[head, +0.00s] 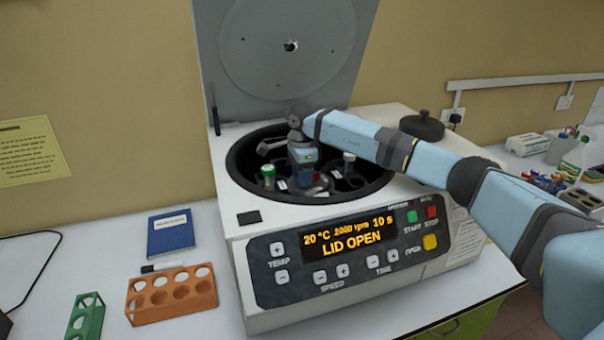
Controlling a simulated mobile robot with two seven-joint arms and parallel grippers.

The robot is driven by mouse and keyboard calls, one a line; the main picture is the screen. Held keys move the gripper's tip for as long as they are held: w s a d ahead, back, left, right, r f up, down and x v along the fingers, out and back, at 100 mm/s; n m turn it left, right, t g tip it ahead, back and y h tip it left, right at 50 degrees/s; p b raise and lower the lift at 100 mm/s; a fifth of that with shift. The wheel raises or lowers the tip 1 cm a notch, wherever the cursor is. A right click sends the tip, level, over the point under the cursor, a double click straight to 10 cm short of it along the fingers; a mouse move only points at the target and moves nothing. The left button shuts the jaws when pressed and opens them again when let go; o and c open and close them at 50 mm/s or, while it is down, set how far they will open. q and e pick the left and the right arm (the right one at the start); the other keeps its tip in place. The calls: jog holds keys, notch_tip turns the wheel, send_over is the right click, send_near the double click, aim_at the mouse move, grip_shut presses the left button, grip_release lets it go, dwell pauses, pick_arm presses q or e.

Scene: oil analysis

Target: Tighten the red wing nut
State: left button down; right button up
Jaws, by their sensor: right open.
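The centrifuge (225,235) stands on the bench with its lid (290,50) raised and its display reading LID OPEN. My right arm reaches in from the right over the bowl (240,160). My right gripper (307,181) points down at the middle of the rotor and is open. A little red of the wing nut (319,187) seems to show just below the gripper; most of it is hidden. I cannot tell whether the fingers touch it. A tube with a green cap (268,176) sits in the rotor left of the gripper. My left gripper is out of view.
An orange rack (172,295) and a green rack (86,318) stand on the bench at left, near a blue book (171,232) and a marker (162,266). A black round lid (422,126) lies on the centrifuge's back right. Bottles (574,158) stand at far right.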

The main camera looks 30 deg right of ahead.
grip_shut()
